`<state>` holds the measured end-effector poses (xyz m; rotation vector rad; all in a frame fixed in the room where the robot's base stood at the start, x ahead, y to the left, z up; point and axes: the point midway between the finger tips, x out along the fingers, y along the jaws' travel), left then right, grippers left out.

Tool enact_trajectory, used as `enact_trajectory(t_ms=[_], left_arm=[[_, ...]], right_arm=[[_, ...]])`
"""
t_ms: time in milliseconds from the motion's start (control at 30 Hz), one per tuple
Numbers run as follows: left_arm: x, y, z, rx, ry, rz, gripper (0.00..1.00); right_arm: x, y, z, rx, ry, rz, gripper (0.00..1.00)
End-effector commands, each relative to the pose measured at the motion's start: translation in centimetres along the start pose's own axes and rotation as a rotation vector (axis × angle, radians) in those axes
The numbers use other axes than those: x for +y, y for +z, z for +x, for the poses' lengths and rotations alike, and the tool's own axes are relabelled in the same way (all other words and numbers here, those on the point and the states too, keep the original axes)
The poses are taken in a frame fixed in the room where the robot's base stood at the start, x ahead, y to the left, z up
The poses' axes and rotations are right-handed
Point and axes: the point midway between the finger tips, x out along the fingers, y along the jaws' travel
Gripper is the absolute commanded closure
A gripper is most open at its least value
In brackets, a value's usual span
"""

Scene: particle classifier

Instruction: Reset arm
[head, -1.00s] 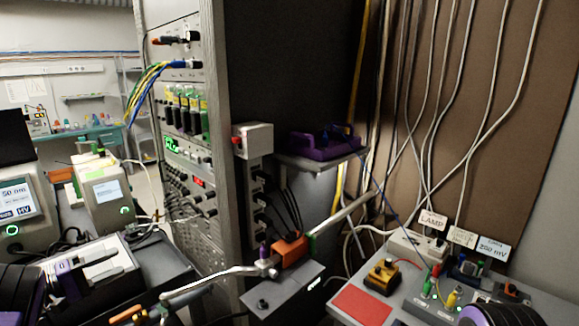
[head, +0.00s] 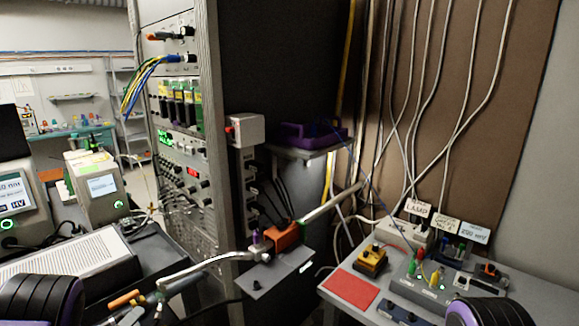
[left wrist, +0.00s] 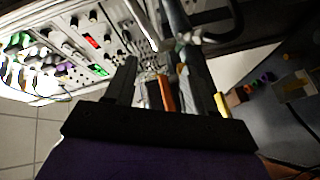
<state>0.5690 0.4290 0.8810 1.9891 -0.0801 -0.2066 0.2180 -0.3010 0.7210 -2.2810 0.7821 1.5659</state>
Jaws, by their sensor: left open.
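My left gripper (left wrist: 160,85) shows in the left wrist view as two dark fingers standing apart on a black palm, with a purple body below. I see nothing clasped between the fingers. An orange handle (left wrist: 166,94) and a yellow handle (left wrist: 221,104) appear beyond them. In the head view, my left arm (head: 42,300), black ringed and purple, shows at the lower left; its fingers cannot be made out there. My right arm (head: 485,311), also black ringed, shows at the lower right edge; its gripper is out of view.
An equipment rack (head: 215,130) stands ahead. A white ribbed box (head: 70,262) lies on the left bench. A bent metal rod with an orange block (head: 287,237) juts out centrally. The right bench holds a red pad (head: 350,291), a yellow device (head: 371,260) and a grey connector box (head: 425,280).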

Motion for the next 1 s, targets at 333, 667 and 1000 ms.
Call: enact_trajectory(t_ms=[333,667,1000], left_arm=[[-12.9,19.2,-16.7,-0.153,-0.79,0.38,0.45],[-13.6,25.6,-30.5,-0.507,-1.152,0.587,0.45],[-13.6,25.6,-30.6,-0.511,-1.155,0.589,0.45]], right_arm=[[-0.2,1.0,2.4,0.0,0.0,0.0,0.57],[-0.3,1.3,3.0,0.0,0.0,0.0,0.57],[-0.3,1.3,3.0,0.0,0.0,0.0,0.57]])
